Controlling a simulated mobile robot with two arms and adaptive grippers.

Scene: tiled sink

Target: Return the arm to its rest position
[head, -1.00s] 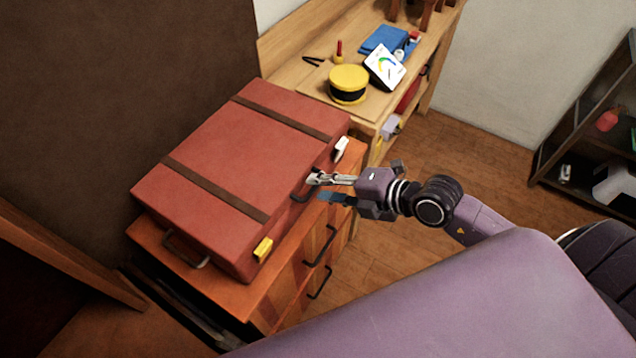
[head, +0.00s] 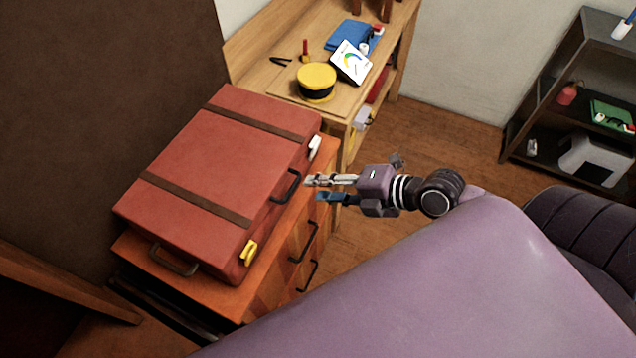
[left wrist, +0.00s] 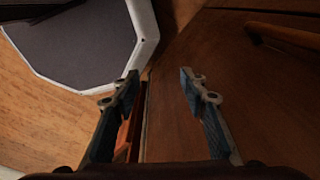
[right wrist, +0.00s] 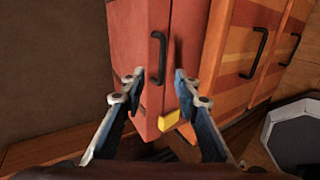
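My right gripper (head: 325,189) is in the middle of the head view, just right of the red suitcase (head: 215,165). In the right wrist view its fingers (right wrist: 152,86) are spread with nothing between them, and the suitcase's dark handle (right wrist: 157,58) and yellow latch (right wrist: 169,120) lie beyond. The suitcase is closed and lies flat on the wooden drawer cabinet (head: 270,283). My left gripper (left wrist: 158,84) shows only in the left wrist view. Its fingers are apart and empty, above a brown wooden surface.
A wooden workbench (head: 270,40) behind the suitcase holds a yellow-topped round container (head: 316,80), a blue cloth (head: 349,34) and a white card with a coloured arc (head: 352,62). A dark shelf (head: 595,60) stands at the right. Wooden floor (head: 425,125) is clear between them.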

